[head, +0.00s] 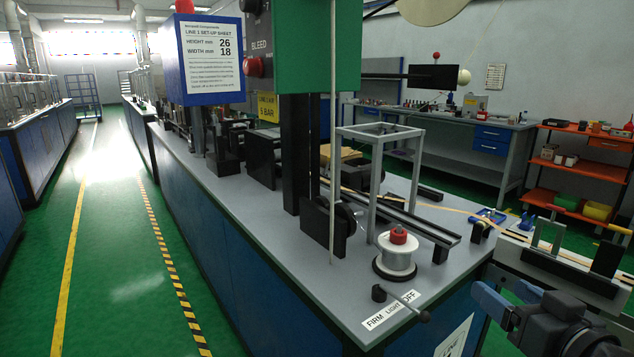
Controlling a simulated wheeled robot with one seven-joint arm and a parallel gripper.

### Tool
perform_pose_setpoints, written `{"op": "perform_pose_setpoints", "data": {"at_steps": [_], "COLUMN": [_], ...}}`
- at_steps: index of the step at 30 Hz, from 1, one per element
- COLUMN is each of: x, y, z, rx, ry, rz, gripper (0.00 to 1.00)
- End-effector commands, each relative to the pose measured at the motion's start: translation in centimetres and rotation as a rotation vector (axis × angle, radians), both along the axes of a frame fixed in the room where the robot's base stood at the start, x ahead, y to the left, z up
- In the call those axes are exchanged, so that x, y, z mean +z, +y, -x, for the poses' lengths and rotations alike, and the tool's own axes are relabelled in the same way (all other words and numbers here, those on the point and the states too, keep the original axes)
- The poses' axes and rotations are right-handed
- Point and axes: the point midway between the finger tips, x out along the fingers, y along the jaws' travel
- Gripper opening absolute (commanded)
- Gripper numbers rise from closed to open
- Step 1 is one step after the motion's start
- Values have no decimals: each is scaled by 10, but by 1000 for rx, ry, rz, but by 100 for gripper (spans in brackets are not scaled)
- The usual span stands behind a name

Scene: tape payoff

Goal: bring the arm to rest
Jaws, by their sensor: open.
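My gripper (505,298) is at the lower right, in front of the bench's right end. Its blue fingers are apart, and I see nothing between them. The dark wrist behind them runs off the bottom edge, so most of my arm is out of view. The gripper looks clear of the bench (290,262), though the exact gap is hard to judge.
A white spool (396,258) with a red knob stands near the bench corner, by a black lever (402,300) and a "FIRM LIGHT OFF" label. A rail bracket (560,268) sits just above my gripper. The green aisle at left is clear.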

Motion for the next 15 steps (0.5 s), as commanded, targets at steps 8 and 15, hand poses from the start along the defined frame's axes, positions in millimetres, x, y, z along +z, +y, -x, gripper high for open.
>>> {"op": "perform_pose_setpoints", "data": {"at_steps": [8,15], "x": [-75,-113], "y": [29,47], "z": [80,166], "rx": [-102,-171], "ry": [53,85], "rz": [-54,-50], "gripper": [73,73]}}
